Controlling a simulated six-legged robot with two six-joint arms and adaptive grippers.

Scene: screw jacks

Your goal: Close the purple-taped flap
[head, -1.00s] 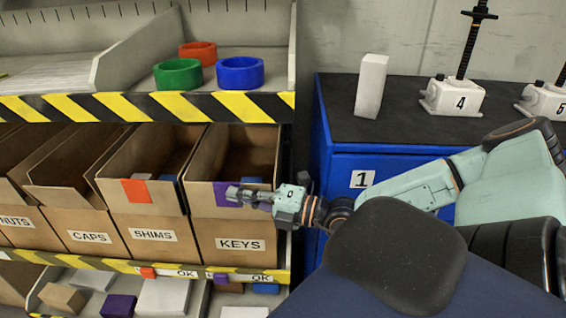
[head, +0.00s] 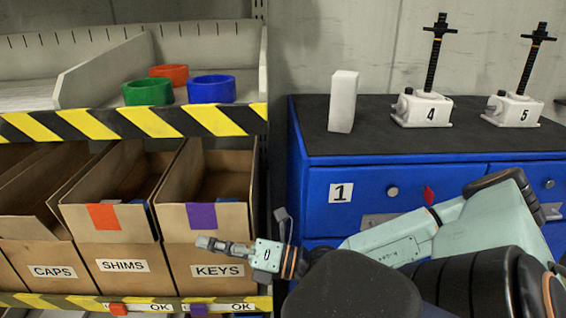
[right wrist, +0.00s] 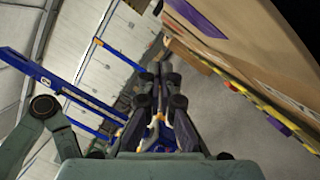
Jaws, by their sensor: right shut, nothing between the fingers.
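The purple tape (head: 202,216) is on the upper front flap (head: 172,219) of the cardboard box marked KEYS. The flap hangs down across the box front, above the label (head: 217,271), and the box top is open. My right gripper (head: 203,242) is shut and empty, just below the tape and in front of the box; I cannot tell whether it touches the cardboard. In the right wrist view the fingers (right wrist: 160,72) are together, and the purple tape (right wrist: 196,16) shows on the box at upper right. My left gripper is not in view.
The SHIMS box (head: 120,264) with orange tape (head: 103,217) stands to the left. A striped shelf edge (head: 150,122) runs above the boxes, with colored rings (head: 211,89) on the shelf. A blue cabinet (head: 400,180) with screw jacks (head: 421,108) stands at right.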

